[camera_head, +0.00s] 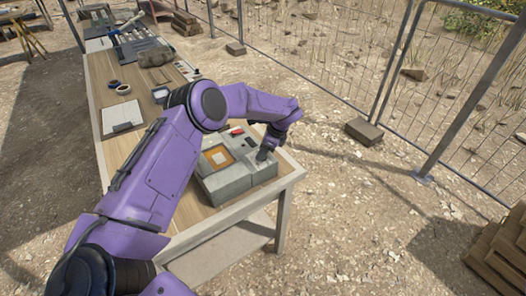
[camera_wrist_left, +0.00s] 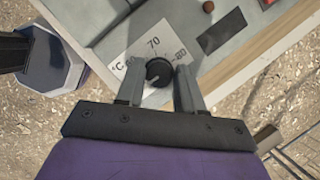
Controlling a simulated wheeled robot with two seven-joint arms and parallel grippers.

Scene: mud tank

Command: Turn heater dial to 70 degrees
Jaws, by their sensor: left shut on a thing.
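The heater dial (camera_wrist_left: 159,72) is a round black knob with a pale pointer line. It sits on a white scale plate (camera_wrist_left: 128,50) marked °C, with 60, 70 and 80 around the knob. In the left wrist view my left gripper (camera_wrist_left: 160,85) has its two grey fingers on either side of the dial, shut on it. The pointer line shows at the knob's lower left; its exact reading is hard to tell. In the head view my left gripper (camera_head: 266,153) reaches down onto the right side of the grey heater unit (camera_head: 235,183), and hides the dial there.
The heater unit stands at the near end of a long wooden table (camera_head: 185,220). A clipboard (camera_head: 122,117), tape rolls (camera_head: 123,89) and a rolled bundle (camera_head: 154,57) lie farther back. A wire fence (camera_head: 330,60) runs along the right, beyond open ground.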

